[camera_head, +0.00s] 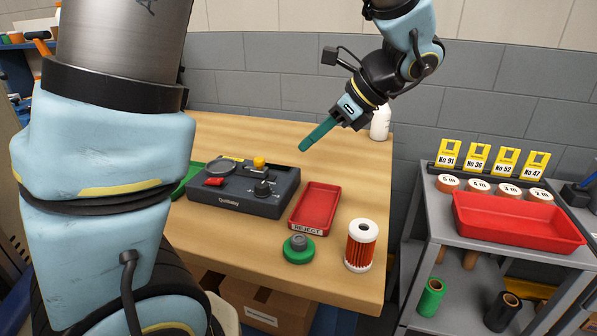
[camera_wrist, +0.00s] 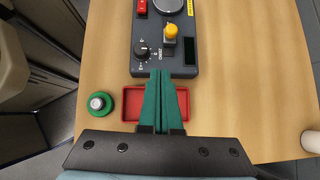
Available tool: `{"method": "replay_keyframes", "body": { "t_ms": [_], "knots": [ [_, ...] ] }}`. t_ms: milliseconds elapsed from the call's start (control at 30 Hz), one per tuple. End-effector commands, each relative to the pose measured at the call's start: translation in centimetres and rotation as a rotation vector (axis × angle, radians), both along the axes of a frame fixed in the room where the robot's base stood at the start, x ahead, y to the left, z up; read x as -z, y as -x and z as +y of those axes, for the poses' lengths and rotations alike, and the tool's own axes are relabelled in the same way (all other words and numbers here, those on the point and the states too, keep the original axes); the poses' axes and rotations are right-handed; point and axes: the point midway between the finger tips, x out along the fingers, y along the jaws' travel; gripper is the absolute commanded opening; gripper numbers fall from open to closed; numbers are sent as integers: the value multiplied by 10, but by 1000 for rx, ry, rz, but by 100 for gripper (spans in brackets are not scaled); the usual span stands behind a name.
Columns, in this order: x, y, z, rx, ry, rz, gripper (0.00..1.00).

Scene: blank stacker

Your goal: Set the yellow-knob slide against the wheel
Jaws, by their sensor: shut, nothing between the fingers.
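The yellow-knob slide (camera_head: 259,162) is on top of a dark grey box device (camera_head: 238,200) on the bench. The round grey wheel (camera_head: 222,165) lies to its left in the head view, with a gap between knob and wheel. In the wrist view the yellow knob (camera_wrist: 172,29) is below the wheel (camera_wrist: 169,5), which is cut off by the top edge. My gripper (camera_head: 304,148), with green fingers, is shut and empty in the air above the bench. In the wrist view its fingertips (camera_wrist: 160,72) overlap the device's near edge, in front of the knob.
The device also carries a red switch (camera_head: 214,182) and a black dial (camera_head: 262,188). A red REJECT tray (camera_head: 310,227), a green round piece (camera_head: 299,250) and an orange-and-white filter (camera_head: 361,246) stand nearby. A white bottle (camera_head: 380,123) is at the back.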

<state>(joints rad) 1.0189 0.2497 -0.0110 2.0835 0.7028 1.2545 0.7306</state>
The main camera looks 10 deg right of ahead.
Motion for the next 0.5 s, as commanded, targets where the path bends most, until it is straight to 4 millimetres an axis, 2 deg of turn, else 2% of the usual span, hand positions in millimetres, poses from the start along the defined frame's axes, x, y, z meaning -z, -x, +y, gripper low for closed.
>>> {"method": "replay_keyframes", "body": {
  "t_ms": [133,500],
  "knots": [
    [-3,2,-13,70,-49,-8,0],
    [-5,2,-14,78,-56,-10,0]
  ]
}}
